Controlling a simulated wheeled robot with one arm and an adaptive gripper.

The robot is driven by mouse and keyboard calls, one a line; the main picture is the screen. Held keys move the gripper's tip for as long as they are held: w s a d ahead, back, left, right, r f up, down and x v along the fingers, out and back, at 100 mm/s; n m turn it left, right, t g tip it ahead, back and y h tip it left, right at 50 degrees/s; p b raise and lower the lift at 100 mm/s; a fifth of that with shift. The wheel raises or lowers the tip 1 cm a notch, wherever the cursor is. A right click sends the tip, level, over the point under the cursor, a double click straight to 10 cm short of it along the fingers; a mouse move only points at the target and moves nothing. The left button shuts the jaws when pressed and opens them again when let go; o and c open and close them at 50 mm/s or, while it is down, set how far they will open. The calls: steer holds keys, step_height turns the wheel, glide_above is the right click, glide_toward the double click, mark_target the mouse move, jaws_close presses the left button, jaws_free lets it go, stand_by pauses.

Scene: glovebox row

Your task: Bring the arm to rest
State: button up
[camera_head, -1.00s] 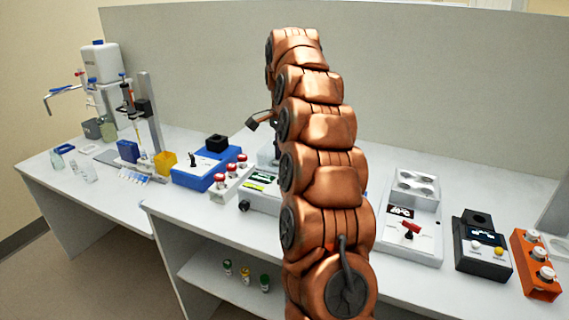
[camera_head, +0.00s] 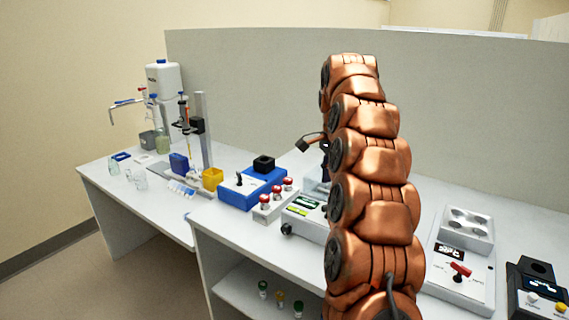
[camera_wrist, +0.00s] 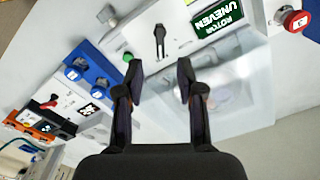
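My copper-coloured arm rises in a tall column through the right-centre of the head view, in front of the bench. Below the fingers is a white device with a see-through cover (camera_wrist: 240,95) and a green display (camera_wrist: 218,38) reading "ROTOR UNEVEN". The fingers appear above it; contact cannot be told.
The white bench holds a blue device (camera_head: 240,192), a rack with red-capped vials (camera_head: 268,205) and a white device with a red lever (camera_head: 460,270). A dark device (camera_head: 540,290) stands at right. A grey partition (camera_head: 250,90) closes the back. Capped vials (camera_head: 280,298) stand on the lower shelf.

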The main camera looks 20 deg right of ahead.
steer(key=s+a+n+p, duration=0.2)
steer(key=s+a+n, duration=0.8)
steer(key=s+a, duration=0.55)
steer(key=s+a+f+n, duration=0.2)
steer(key=s+a+f, duration=0.1)
steer(key=s, duration=0.4)
steer(key=s+a+f+n+g, duration=0.1)
steer(key=s+a+f+n, duration=0.1)
steer(key=s, duration=0.6)
steer(key=s+a+f+n, duration=0.3)
steer(key=s+f+n, duration=0.1)
steer(key=s, duration=0.3)
steer(key=shift+s+a+g+p, duration=0.2)
steer(key=shift+a+g+p, duration=0.1)
steer(key=shift+g+p, duration=0.15)
